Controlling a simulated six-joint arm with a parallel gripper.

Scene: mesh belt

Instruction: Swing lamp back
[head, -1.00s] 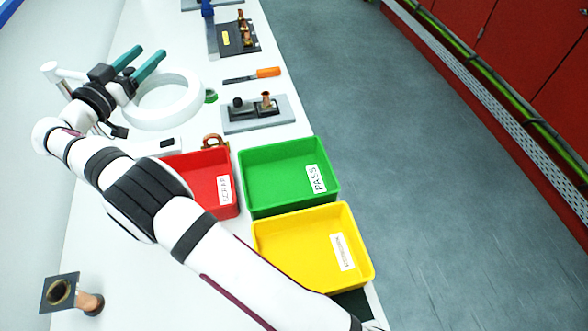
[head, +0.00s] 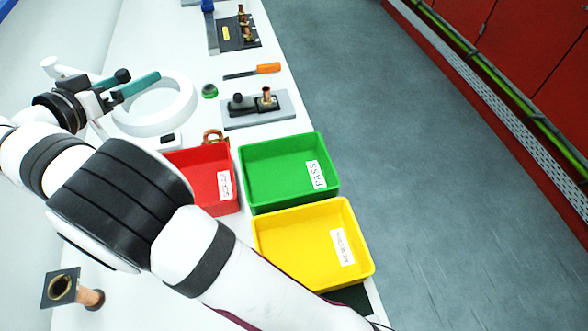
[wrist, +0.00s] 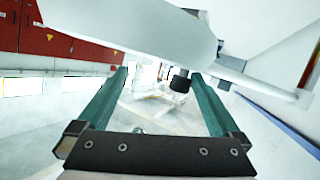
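The lamp is a white ring (head: 160,127) on a white jointed arm (head: 58,67), over the left side of the bench in the head view. In the wrist view its white head (wrist: 130,22) fills the top, and a white arm (wrist: 262,85) runs to the right. In the wrist view my gripper (wrist: 160,75) is open. A small black knob (wrist: 180,81) shows between the finger lines, beyond or near the tips; contact cannot be told.
Red (head: 230,191), green (head: 247,195) and yellow (head: 305,278) trays stand along the bench's right edge. A grey fixture plate (head: 280,110), an orange-handled tool (head: 268,68) and a copper part (head: 90,298) lie around. The middle bench is partly hidden by my arm.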

